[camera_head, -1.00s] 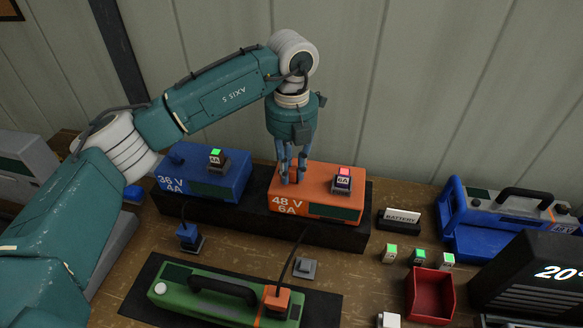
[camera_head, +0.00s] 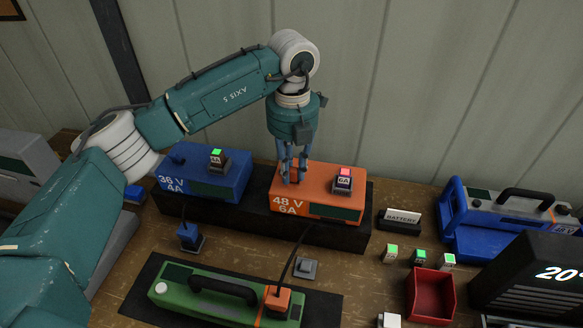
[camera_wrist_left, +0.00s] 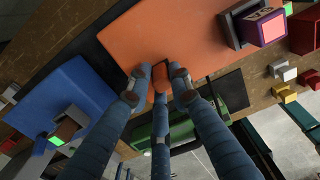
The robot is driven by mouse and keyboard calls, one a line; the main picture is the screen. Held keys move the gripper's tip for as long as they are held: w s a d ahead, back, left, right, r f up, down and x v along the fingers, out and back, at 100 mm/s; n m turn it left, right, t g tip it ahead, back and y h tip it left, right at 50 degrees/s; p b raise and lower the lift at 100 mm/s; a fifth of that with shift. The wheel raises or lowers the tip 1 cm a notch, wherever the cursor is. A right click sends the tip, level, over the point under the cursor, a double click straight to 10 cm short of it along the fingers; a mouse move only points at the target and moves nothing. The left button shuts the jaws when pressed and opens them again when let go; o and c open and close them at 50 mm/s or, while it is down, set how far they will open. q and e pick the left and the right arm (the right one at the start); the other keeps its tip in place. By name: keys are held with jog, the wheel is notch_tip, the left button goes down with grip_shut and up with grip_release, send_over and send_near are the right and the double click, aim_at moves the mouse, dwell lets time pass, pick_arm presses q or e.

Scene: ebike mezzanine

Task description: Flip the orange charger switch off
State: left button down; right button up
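The orange charger (camera_head: 322,205), marked 48 V 6A, sits on a black plinth beside the blue charger. My left gripper (camera_head: 293,177) points down over its left part. In the left wrist view, the fingers (camera_wrist_left: 158,85) stand apart around a small orange piece (camera_wrist_left: 160,77), which looks like the charger's switch lever. I cannot tell whether the fingers touch it, and its tilt is mostly hidden. A 6A block with a red lit top (camera_head: 344,174) stands on the charger's right. My right gripper is not in view.
The blue charger (camera_head: 205,184) carries a green-lit 4A block (camera_head: 217,155). In front lies a green battery (camera_head: 215,294) with an orange plug (camera_head: 277,300) and cable. A red bin (camera_head: 431,296), several small blocks and a blue 48V unit (camera_head: 505,215) stand to the right.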

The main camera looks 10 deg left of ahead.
aim_at(294, 169)
pick_arm(q)
jog(key=c, duration=1.7)
grip_release()
jog(key=shift+d, duration=0.1)
jog(key=shift+c, duration=0.2)
jog(key=shift+o, duration=0.5)
jog(key=shift+d, duration=0.1)
jog(key=shift+r, duration=0.1)
jog(key=shift+r, duration=0.3)
notch_tip(294, 169, up, 11)
jog(key=shift+r, duration=0.15)
